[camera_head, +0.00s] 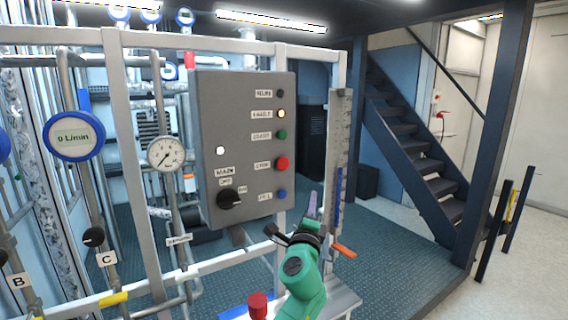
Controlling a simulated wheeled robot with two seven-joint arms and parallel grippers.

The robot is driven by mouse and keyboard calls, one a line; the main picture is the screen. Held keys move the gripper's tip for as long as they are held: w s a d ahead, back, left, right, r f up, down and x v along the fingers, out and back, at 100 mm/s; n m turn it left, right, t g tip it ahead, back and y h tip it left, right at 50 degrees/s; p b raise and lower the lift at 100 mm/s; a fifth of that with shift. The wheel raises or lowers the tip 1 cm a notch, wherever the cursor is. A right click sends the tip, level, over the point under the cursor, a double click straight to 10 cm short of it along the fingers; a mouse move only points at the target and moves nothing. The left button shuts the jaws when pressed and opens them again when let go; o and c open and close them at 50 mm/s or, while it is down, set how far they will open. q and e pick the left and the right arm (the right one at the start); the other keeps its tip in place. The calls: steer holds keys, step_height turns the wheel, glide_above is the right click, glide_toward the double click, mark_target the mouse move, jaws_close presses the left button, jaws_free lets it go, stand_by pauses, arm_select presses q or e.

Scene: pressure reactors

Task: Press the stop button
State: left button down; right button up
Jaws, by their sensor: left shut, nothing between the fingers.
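The grey control box (214,110) hangs on a white frame in the middle of the view. The stop button is the round red button (282,163) on its right side, below the green button (281,134) and above the blue button (281,194). My left gripper (312,207) is at the end of my green arm, low and to the right of the box. It is shut and empty, pointing upward below the red button and apart from it in the picture. The red button is fully visible. My right gripper is not in view.
A black rotary knob (229,199) sits low on the box. White frame posts (335,160) and pipes stand around it, with a round gauge (166,154) to the left. A red knob (258,306) is at the bottom. Stairs (415,150) stand at the right beside open floor.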

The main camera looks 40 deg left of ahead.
mark_target(287, 169)
arm_select(q)
step_height(287, 169, up, 7)
steer(key=s+y, duration=0.2)
steer(key=shift+s+f+t, duration=0.2)
steer(key=shift+s+t, duration=0.1)
steer(key=shift+a, duration=0.1)
steer(key=shift+w+a+b, duration=0.25)
steer(key=shift+w+a, duration=0.2)
steer(key=shift+a, duration=0.95)
steer(key=shift+w+a+b, duration=0.2)
steer(key=shift+w+a, duration=0.2)
steer(key=shift+a, duration=0.95)
steer(key=shift+w+a+b, duration=0.25)
steer(key=shift+w+a, duration=0.2)
steer(key=shift+a, duration=0.95)
steer(key=shift+w+a, duration=0.15)
steer(key=shift+a, duration=0.25)
